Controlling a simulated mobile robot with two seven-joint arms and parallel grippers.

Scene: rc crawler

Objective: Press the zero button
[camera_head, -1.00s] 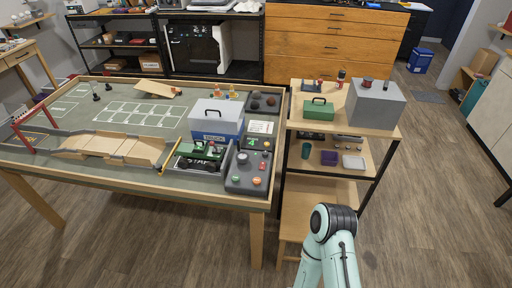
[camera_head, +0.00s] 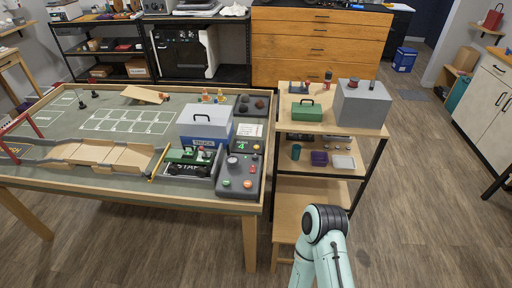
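A grey control box (camera_head: 238,193) stands at the right front corner of the green-topped table. It carries a grey knob (camera_head: 232,161), a red button (camera_head: 253,169), an orange-red button (camera_head: 248,184) and a green button (camera_head: 226,183). Behind it is a small dark unit with a green lit display (camera_head: 242,147), which seems to read 4, and a small orange button (camera_head: 256,147). I cannot read which button is marked zero. One of my arm links shows at the bottom, right of centre, away from the box. Neither gripper is in view.
A green crawler (camera_head: 190,157) sits on a pad marked START, left of the control box. A blue and white truck box (camera_head: 205,125) stands behind it. A wooden shelf unit (camera_head: 330,124) with a green case (camera_head: 307,111) stands right of the table. Floor is clear at right.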

